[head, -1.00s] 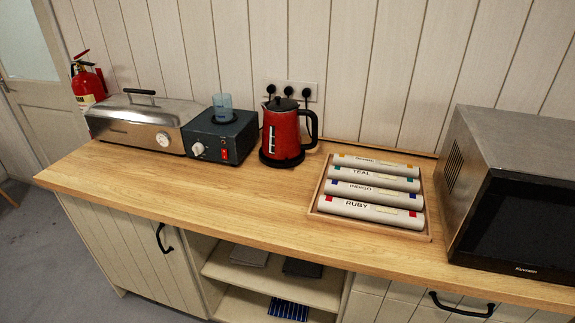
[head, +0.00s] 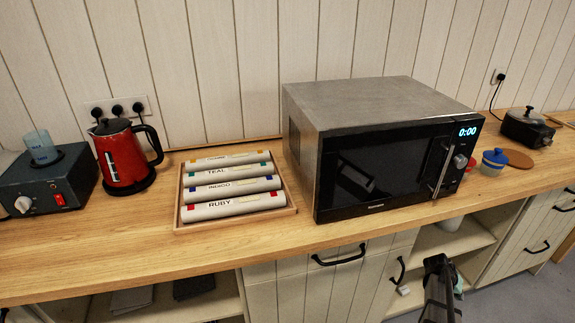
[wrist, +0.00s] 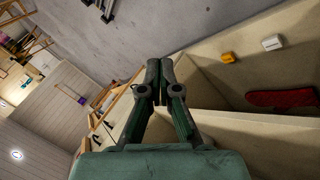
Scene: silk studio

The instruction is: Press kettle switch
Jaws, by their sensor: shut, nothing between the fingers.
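The red kettle (head: 120,158) with a black lid, handle and base stands upright on the wooden counter at the left of the head view. I cannot make out its switch. My gripper (wrist: 157,85) is shut and empty in the wrist view, in front of an open shelf compartment. A dark part of my arm (head: 438,290) shows at the lower right of the head view, below the counter edge and far to the right of the kettle.
A tray (head: 180,222) of labelled rolls and a large microwave (head: 390,140) stand right of the kettle. A dark box with a red switch (head: 50,185) stands left of it. Bare counter (head: 100,245) lies in front. A red item (wrist: 283,101) lies in the shelf.

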